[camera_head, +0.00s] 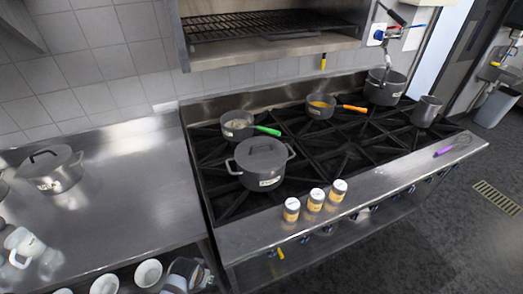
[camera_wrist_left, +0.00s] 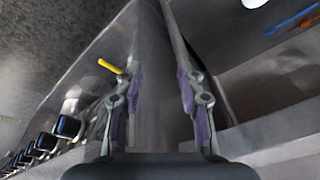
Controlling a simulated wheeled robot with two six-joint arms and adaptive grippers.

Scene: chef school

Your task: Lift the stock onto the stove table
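A grey lidded pot with two side handles (camera_head: 262,168) stands upright on the front left of the black stove grate. A second grey lidded pot (camera_head: 50,172) stands on the steel counter to the left. Both carry small labels that I cannot read, so I cannot tell which holds the stock. The stove table (camera_head: 350,187) has a steel front ledge. My left gripper (camera_wrist_left: 160,105) shows only in its wrist view, with its fingers apart and nothing between them, near the stove's knobbed front. My right gripper is not in view.
A green-handled pan (camera_head: 238,124), an orange-handled pan (camera_head: 320,107), a tall pot (camera_head: 385,88) and a grey container (camera_head: 426,111) stand on the stove. Three spice jars (camera_head: 315,200) and a purple-handled whisk (camera_head: 450,146) occupy the ledge. The left counter (camera_head: 135,185) has bare room.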

